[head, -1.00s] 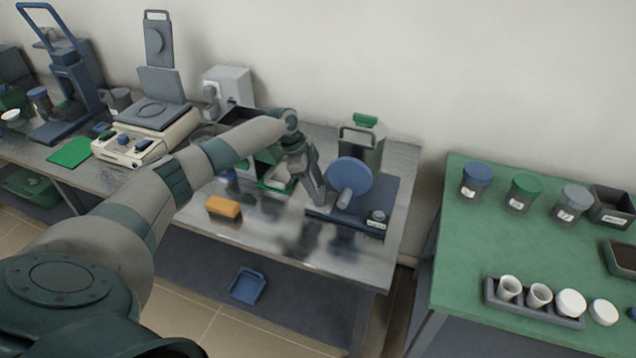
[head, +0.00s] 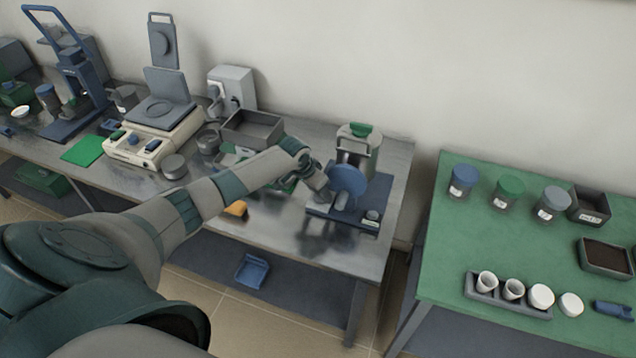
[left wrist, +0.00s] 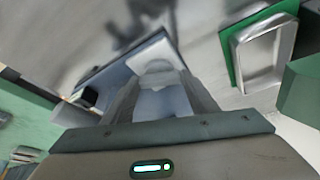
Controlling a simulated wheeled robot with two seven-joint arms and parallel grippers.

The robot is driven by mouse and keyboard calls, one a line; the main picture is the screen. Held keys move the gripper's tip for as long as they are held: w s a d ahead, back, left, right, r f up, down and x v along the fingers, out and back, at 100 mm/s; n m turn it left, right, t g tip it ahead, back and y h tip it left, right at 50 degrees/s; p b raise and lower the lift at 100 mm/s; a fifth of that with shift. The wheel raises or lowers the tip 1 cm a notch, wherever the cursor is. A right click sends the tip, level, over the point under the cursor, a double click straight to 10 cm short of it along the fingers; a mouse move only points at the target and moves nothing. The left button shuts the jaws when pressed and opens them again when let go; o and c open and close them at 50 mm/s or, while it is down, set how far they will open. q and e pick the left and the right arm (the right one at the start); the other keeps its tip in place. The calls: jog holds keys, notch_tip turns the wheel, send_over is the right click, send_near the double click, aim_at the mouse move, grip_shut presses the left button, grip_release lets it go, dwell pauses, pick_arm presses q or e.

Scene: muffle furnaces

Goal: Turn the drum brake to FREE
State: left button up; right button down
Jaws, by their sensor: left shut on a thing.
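The drum unit stands on a dark blue-grey base plate (head: 377,190) at the right end of the steel bench. It has a blue disc (head: 348,179) with a grey crank handle (head: 341,201). A small knob (head: 371,216) with a white label sits at the plate's front right corner; it may be the brake, but its setting is too small to read. My left gripper (head: 326,199) is low in front of the disc. In the left wrist view its fingers (left wrist: 162,98) are shut on a pale rounded piece (left wrist: 157,72), which looks like the crank handle. My right gripper is out of view.
A grey and green housing (head: 358,150) stands behind the disc. A grey tray (head: 252,128) is at the back. A green table (head: 450,235) with jars and cups stands right.

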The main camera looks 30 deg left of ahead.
pick_arm(q)
jog(key=shift+d+r+n+y+p, duration=0.1)
jog(key=shift+n+y+p, duration=0.3)
jog(key=shift+n+p, duration=0.4)
jog(key=o, duration=1)
jog(key=shift+o, duration=0.2)
jog(key=shift+w+r, duration=0.15)
